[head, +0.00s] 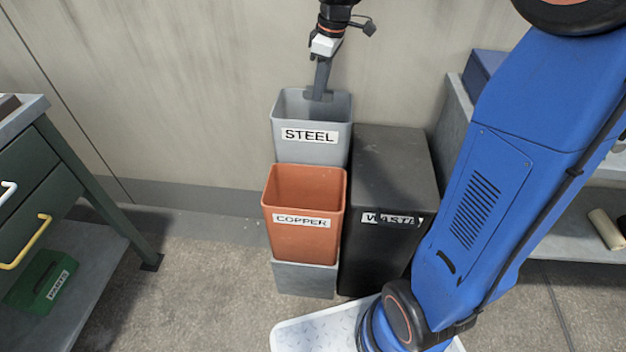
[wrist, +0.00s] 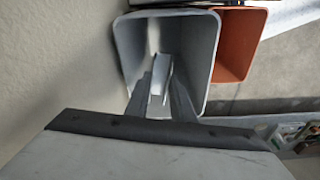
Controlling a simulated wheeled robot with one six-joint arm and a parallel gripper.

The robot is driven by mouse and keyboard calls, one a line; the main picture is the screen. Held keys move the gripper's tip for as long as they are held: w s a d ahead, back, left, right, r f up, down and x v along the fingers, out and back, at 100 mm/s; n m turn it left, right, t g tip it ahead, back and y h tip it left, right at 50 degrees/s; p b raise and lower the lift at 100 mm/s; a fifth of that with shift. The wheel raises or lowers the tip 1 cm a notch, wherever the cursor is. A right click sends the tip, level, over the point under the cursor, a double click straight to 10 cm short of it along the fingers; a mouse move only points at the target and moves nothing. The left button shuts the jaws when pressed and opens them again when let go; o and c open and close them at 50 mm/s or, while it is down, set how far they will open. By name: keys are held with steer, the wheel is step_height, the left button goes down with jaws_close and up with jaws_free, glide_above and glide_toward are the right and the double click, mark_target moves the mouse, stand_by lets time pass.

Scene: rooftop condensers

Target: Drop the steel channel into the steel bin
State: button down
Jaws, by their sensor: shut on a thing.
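The grey bin labelled STEEL (head: 311,150) stands against the wall, behind the orange COPPER bin. My gripper (head: 322,92) points down over the open mouth of the steel bin. In the wrist view my gripper (wrist: 160,100) is shut on the steel channel (wrist: 157,74), a pale metal piece between the two fingers. The channel points down into the opening of the steel bin (wrist: 205,75). In the head view I cannot clearly tell the channel from the fingers.
The orange COPPER bin (head: 303,240) stands in front of the steel bin. The black WASTE bin (head: 390,180) is to its right. A green drawer bench (head: 45,190) is at left, with a green box (head: 42,281) on its lower shelf. Floor between bench and bins is clear.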

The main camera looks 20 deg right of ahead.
steer(key=shift+f, duration=0.7)
steer(key=c, duration=1.5)
jaws_free()
steer(key=shift+o, duration=0.2)
step_height(320, 180, up, 17)
steer(key=s+d, duration=0.1)
steer(key=d, duration=0.1)
steer(key=shift+s, duration=0.25)
steer(key=shift+d, duration=0.1)
